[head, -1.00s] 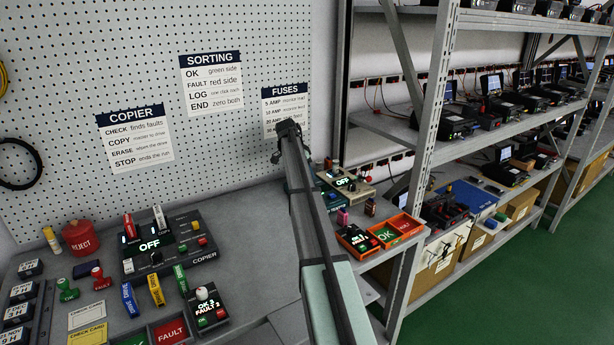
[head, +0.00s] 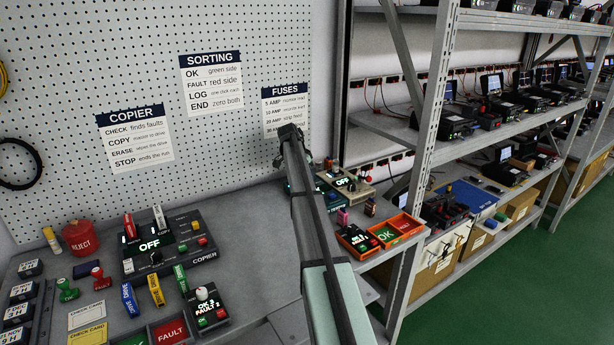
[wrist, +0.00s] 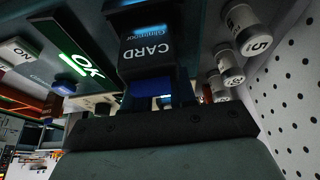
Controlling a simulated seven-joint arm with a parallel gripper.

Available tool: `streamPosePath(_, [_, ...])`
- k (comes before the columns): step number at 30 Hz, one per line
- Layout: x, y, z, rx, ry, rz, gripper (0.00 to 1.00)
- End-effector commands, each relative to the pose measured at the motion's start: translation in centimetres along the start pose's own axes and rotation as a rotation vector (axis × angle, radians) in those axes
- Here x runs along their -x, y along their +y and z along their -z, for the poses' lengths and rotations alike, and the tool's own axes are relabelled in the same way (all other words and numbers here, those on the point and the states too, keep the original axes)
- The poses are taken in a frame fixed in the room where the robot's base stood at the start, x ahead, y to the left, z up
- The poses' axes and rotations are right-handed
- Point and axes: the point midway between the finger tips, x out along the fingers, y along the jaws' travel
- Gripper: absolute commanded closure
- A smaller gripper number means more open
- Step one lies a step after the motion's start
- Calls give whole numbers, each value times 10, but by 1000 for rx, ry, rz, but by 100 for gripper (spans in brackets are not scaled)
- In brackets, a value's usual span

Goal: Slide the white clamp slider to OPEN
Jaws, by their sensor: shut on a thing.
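In the head view my gripper is at the far end of my arm and its fingertips are hidden. It is over the teal device (head: 333,201) below the FUSES sign. In the wrist view my gripper (wrist: 158,104) is shut on a small part at the device, mostly hidden between the fingers. A pale bit shows there, most likely the white clamp slider (wrist: 165,97), but its shape and position are not clear. Just beyond the fingers are a blue piece (wrist: 150,87) and a dark block (wrist: 148,50) lettered CARD. A lit green OK display (wrist: 86,65) is at the left.
White numbered cylinders (wrist: 230,66) stand close on the right in the wrist view, before the pegboard (wrist: 295,100). In the head view, a beige device with an OFF display (head: 345,183) and orange trays (head: 405,225) are right of my arm. The copier (head: 170,245) is left.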

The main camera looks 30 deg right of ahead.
Motion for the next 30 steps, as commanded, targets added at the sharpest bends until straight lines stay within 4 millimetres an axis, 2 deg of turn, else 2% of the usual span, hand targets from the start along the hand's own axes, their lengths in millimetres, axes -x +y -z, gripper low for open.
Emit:
streamPosePath(13, [0,0,1,0,0,0,100])
streamPosePath(16, [-4,-1,9,-1,0,0,100])
streamPosePath(21, [-14,-1,34,-2,1,0,100])
streamPosePath(30, [-15,0,38,0,3,1,100])
